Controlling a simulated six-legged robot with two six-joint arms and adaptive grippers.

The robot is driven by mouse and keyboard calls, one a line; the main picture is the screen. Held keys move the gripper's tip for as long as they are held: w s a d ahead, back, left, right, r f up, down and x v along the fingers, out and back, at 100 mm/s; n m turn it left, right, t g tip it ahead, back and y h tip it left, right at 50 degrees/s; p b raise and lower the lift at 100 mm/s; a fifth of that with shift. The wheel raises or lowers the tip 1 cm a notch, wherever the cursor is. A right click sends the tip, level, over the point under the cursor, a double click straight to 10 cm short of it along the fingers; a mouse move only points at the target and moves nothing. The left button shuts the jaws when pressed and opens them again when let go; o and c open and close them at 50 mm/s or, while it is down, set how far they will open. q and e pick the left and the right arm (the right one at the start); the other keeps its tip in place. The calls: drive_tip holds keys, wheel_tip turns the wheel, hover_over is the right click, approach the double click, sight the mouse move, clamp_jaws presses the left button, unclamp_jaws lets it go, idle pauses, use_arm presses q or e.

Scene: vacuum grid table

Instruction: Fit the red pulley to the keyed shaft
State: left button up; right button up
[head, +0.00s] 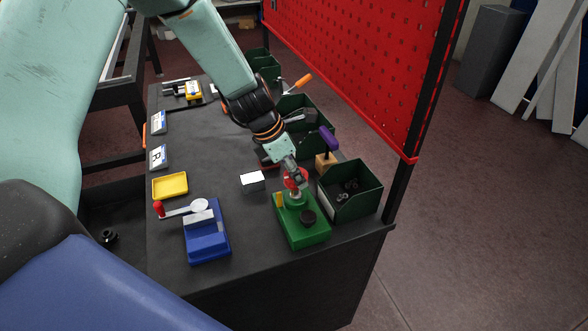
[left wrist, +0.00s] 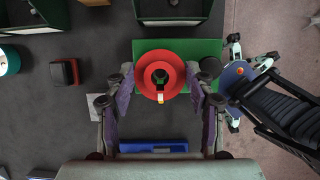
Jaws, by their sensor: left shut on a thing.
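My left gripper (head: 294,180) is shut on the red pulley (head: 297,176), with a finger on each side of it. In the left wrist view the pulley (left wrist: 147,79) shows face-on between the left gripper's fingers (left wrist: 163,82), with a dark bore and a small pale mark just below it. The pulley is over the green base (head: 303,231), above a green upright part. The keyed shaft is hidden by the pulley and fingers, so I cannot tell whether the pulley is around it. A black round part (head: 308,217) sits on the base. My right gripper is not in view.
A dark green bin (head: 352,199) stands close behind the base. A purple-handled tool (head: 328,140) stands in a wooden block. A white block (head: 252,181), a blue fixture (head: 207,242) with a red-knobbed lever and a yellow tray (head: 170,186) lie left. The table edge is near the base.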

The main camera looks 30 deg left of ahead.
use_arm(q)
drive_tip(key=shift+f+b, duration=1.6)
drive_tip(key=shift+f, duration=0.45)
idle(1.4)
idle(0.4)
drive_tip(key=o, duration=1.3)
drive_tip(key=shift+r, duration=0.1)
drive_tip(key=shift+v, duration=5.95)
drive_tip(key=shift+s, duration=0.1)
drive_tip(key=shift+x, duration=6.05)
